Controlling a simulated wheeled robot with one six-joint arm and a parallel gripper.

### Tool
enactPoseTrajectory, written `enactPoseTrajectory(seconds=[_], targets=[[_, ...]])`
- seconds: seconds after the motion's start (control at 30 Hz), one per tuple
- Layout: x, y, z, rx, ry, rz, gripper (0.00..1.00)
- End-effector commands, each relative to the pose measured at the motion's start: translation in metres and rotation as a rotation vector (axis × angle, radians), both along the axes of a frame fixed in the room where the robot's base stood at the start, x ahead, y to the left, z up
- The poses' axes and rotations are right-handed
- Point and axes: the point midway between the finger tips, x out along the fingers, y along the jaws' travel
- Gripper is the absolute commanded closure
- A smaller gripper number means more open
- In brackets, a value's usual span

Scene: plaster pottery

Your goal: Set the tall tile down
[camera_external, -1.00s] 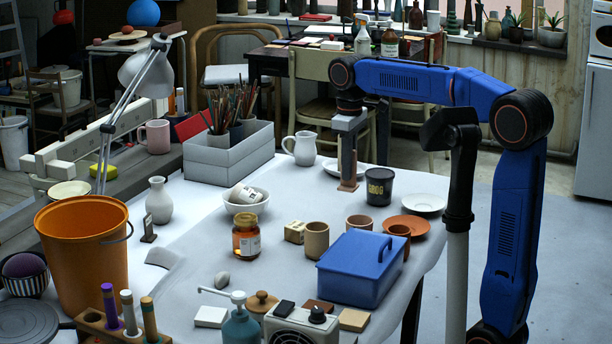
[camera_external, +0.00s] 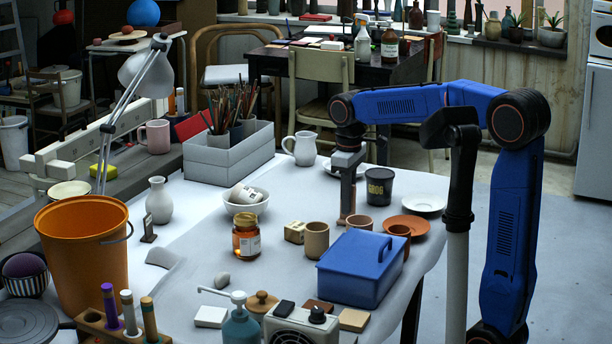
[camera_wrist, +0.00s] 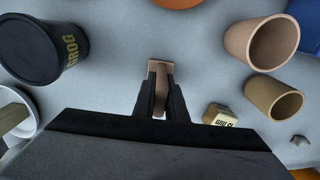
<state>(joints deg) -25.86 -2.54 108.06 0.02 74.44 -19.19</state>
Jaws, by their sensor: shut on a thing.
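The tall tile (camera_external: 347,202) is a narrow brown slab, upright in my gripper (camera_external: 348,172). In the wrist view my gripper (camera_wrist: 160,88) is shut on the tile (camera_wrist: 160,66), whose end shows between and beyond the fingertips. In the external view the tile's lower end is beside a terracotta cup (camera_external: 359,223) and near the tan cup (camera_external: 316,240). I cannot tell whether the tile touches the table (camera_external: 280,205).
The dark GROG tub (camera_external: 379,188) stands to the right of the tile, with a terracotta saucer (camera_external: 407,227) and white plate (camera_external: 424,203) beyond. A small lettered block (camera_external: 294,232) and blue box (camera_external: 361,268) are nearer. Bare table lies left of the tile.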

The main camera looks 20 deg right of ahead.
Motion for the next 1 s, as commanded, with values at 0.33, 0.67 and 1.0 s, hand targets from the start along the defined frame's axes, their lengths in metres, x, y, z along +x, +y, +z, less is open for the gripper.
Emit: enactPoseTrajectory(seconds=[0.33,0.67,1.0], targets=[[0.0,0.0,-0.003,0.0,0.0,0.0,0.7],[0.0,0.0,0.002,0.001,-0.001,0.0,0.7],[0.001,0.0,0.057,0.002,-0.004,0.0,0.7]])
